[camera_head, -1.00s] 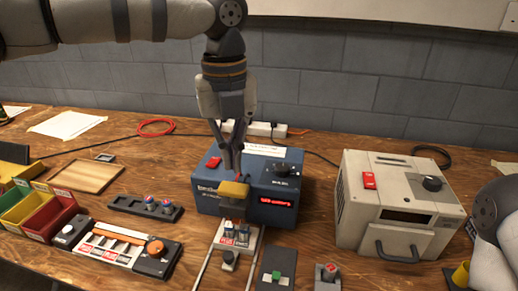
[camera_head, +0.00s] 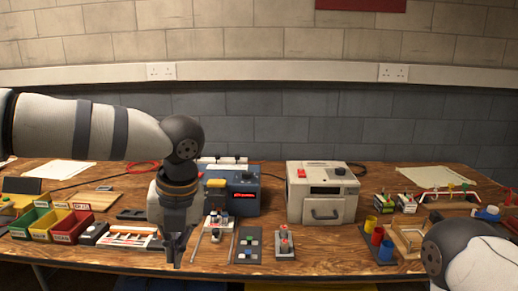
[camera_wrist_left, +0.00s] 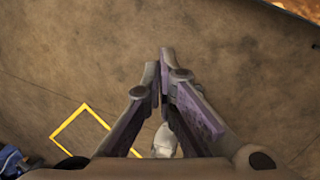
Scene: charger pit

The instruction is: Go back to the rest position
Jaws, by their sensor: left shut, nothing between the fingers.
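My left gripper (camera_head: 176,262) hangs pointing down in front of the workbench's front edge in the head view. Its fingers are shut and empty. In the left wrist view the shut fingers (camera_wrist_left: 164,70) point over bare brown floor. My right arm (camera_head: 465,255) shows only in part at the lower right of the head view; its gripper is out of the picture. The blue charger box (camera_head: 246,200) with a red display and a yellow block on its front left stands behind and right of my left gripper, apart from it.
The wooden workbench (camera_head: 340,262) is crowded. A beige box (camera_head: 322,205) stands at centre right, coloured bins (camera_head: 72,226) at the left, and coloured cups (camera_head: 377,235) at the right. A yellow floor marking (camera_wrist_left: 85,112) shows below.

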